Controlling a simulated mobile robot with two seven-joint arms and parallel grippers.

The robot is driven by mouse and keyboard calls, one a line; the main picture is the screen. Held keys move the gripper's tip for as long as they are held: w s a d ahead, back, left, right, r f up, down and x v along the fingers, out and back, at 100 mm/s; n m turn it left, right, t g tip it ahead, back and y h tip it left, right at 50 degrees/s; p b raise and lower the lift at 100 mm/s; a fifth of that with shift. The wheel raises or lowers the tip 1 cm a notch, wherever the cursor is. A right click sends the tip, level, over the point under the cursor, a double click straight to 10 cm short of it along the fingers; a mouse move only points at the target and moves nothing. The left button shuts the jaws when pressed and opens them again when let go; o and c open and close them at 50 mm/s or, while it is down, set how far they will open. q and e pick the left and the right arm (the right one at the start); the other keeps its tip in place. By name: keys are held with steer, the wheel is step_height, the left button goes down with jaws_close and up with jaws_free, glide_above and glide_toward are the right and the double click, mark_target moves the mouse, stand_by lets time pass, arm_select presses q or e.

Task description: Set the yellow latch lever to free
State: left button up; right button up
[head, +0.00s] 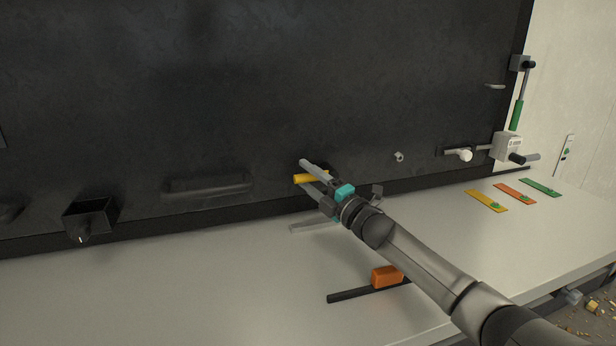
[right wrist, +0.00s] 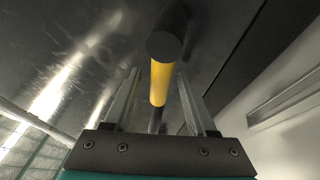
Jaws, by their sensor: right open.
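The yellow latch lever (head: 311,178) sticks out from the lower part of the dark panel, close above the grey tabletop. In the right wrist view the lever (right wrist: 160,83) is a yellow rod with a dark end. My right gripper (head: 304,173) is at the lever, with one finger above it and one below in the head view. In the right wrist view the lever lies between the fingers, with a visible gap on each side. The gripper is open. The lever's base is partly hidden behind the fingers. My left gripper is not in view.
The dark panel (head: 250,90) rises behind the tabletop (head: 200,285). An orange block (head: 387,276) sits on a black strip under my right forearm.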

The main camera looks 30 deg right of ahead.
steer(key=shift+w, duration=0.1)
jaws_close()
stand_by(0.5)
stand_by(1.0)
